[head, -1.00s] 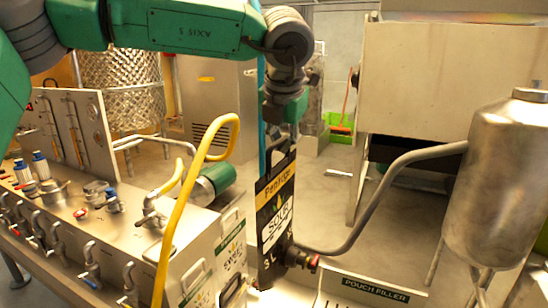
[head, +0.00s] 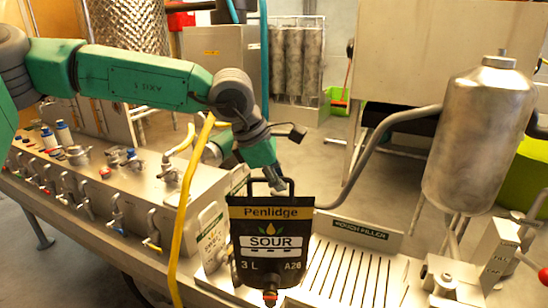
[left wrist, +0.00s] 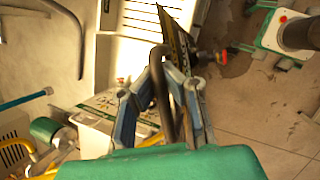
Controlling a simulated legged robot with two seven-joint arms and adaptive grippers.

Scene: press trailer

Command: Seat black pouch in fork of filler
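The black pouch (head: 271,243) hangs upright, its yellow-banded "Penlidge SOUR 3 L" face toward the head camera and its red-tipped spout (head: 270,296) at the bottom. My left gripper (head: 275,187) is shut on the pouch's top handle. The left wrist view shows the fingers (left wrist: 165,90) around the dark handle, with the pouch (left wrist: 178,30) beyond, nearly edge-on. The pouch filler has a labelled panel (head: 360,230), a slatted plate (head: 345,272) and a steel block (head: 441,278) at its right. The pouch is left of the block, apart from it. I cannot make out the fork. My right gripper is not in view.
A yellow hose (head: 186,215) rises left of the pouch. White "sour" packs (head: 212,240) stand behind it to the left. A steel tank (head: 480,140) with a bent grey pipe (head: 385,130) stands behind the filler. The slatted plate looks clear.

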